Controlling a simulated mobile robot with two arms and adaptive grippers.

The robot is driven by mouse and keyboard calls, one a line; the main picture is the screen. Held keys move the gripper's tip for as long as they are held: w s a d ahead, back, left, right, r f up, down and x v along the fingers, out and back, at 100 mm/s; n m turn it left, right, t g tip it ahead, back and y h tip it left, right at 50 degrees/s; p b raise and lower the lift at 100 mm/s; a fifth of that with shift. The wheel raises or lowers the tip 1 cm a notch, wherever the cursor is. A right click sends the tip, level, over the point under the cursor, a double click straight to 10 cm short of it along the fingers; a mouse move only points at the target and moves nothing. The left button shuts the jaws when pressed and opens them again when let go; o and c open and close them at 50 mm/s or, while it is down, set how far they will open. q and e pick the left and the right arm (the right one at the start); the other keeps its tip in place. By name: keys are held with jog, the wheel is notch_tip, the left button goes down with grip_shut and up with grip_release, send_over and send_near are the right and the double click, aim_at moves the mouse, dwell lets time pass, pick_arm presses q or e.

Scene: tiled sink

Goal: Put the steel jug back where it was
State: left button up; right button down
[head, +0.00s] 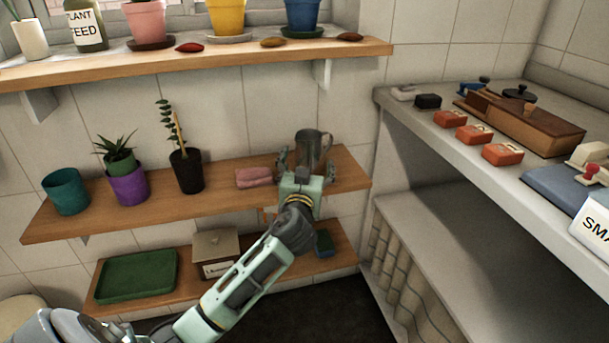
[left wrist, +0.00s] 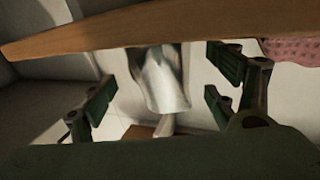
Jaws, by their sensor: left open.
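The steel jug (head: 313,147) stands upright at the right part of the middle wooden shelf (head: 226,200). My left gripper (head: 306,164) is over the shelf in front of the jug, its fingers spread to either side of it. In the left wrist view the jug (left wrist: 163,80) shows between the open fingers of my left gripper (left wrist: 165,95), its picture turned about upside down. I cannot tell whether any finger touches it. My wrist hides the jug's lower part in the head view. My right gripper is not in view.
A folded pink cloth (head: 254,177) lies just left of the gripper. A dark pot with a plant (head: 187,172), a purple pot (head: 129,187) and a teal pot (head: 66,191) stand farther left. The upper shelf (head: 200,62) overhangs; a counter (head: 440,150) stands right.

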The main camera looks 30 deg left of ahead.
pick_arm(q)
jog(key=v, duration=0.6)
jog(key=s+d+f+m+g+h, duration=0.1)
jog(key=s+d+f+g+h, duration=0.15)
jog(key=s+f, duration=0.45)
jog(key=s+d+f+m+g+h, duration=0.1)
jog(key=s+d+f+g, duration=0.25)
jog(key=f, duration=0.65)
jog(key=s+d+f+m+g+h, duration=0.1)
jog(key=s+d+f+g, duration=0.1)
jog(key=s, duration=0.5)
jog(key=s+d+f+m+g+h, duration=0.2)
jog(key=s+d+f, duration=0.2)
jog(key=s, duration=0.3)
jog(key=s+d+f+m+g+h, duration=0.1)
jog(key=s+d+f+g+h, duration=0.1)
jog(key=s+d, duration=0.3)
jog(key=shift+s+f+m, duration=0.4)
jog(key=shift+s+f, duration=0.5)
jog(key=shift+s, duration=0.3)
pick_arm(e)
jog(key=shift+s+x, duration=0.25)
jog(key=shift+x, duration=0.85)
pick_arm(q)
jog(key=shift+d, duration=0.1)
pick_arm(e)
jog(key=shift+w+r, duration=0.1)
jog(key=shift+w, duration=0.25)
